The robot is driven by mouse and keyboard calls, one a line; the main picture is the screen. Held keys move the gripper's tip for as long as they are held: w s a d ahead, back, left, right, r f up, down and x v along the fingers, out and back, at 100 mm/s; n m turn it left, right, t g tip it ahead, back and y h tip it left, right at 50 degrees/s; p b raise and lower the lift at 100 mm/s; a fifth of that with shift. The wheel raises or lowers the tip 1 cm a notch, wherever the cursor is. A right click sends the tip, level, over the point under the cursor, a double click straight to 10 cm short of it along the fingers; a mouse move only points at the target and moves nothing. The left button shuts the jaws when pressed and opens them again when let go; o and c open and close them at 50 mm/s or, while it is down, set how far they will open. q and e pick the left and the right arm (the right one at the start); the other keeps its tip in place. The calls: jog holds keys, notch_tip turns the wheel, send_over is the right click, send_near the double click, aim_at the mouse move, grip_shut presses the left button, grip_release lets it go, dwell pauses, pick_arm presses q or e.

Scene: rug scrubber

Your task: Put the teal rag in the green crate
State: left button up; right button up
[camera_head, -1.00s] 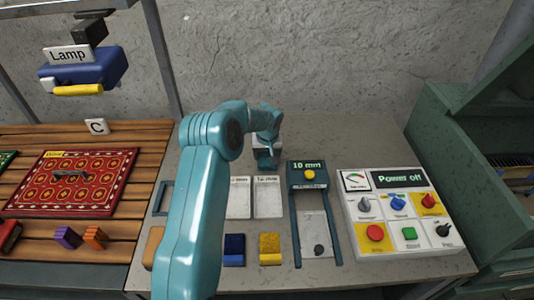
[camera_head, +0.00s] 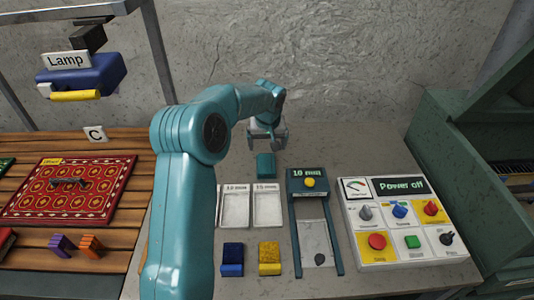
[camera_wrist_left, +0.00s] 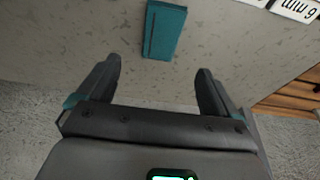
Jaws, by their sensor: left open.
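The teal rag (camera_head: 265,166) is a small folded block lying on the grey bench, just behind the white trays. It also shows in the left wrist view (camera_wrist_left: 164,30), beyond the fingertips and roughly between their lines. My left gripper (camera_head: 267,134) is open and empty, behind and above the rag in the head view, apart from it. Its two dark fingers (camera_wrist_left: 159,70) are spread wide in the wrist view. A large dark green open container (camera_head: 450,165) stands at the right; it is the only green container I see, and its inside is only partly visible. My right gripper is not in view.
Two white trays (camera_head: 236,208), a 10 mm gauge frame (camera_head: 297,220), a blue block (camera_head: 232,259) and a yellow block (camera_head: 270,259) sit in front of the rag. A control panel (camera_head: 400,217) stands between these and the green container. A wall rises behind.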

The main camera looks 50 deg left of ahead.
pick_arm(q)
jog(key=shift+o, duration=0.5)
jog(key=shift+d+r, duration=0.1)
jog(key=shift+r, duration=0.25)
jog(key=y+b, duration=0.1)
jog(key=b, duration=0.2)
send_over(266, 163)
jog(key=s+d, duration=0.2)
jog(key=shift+t, duration=0.4)
jog(key=f, duration=0.7)
jog(key=shift+w+d, duration=0.1)
jog(key=shift+w, duration=0.1)
jog(key=p+x, duration=0.1)
jog(key=x, duration=0.4)
jog(key=shift+w+a+f+p, duration=0.2)
jog(key=shift+w+a+p, duration=0.05)
jog(key=shift+p, duration=0.15)
jog(key=shift+s+d+r, duration=0.1)
jog(key=c, duration=1.2)
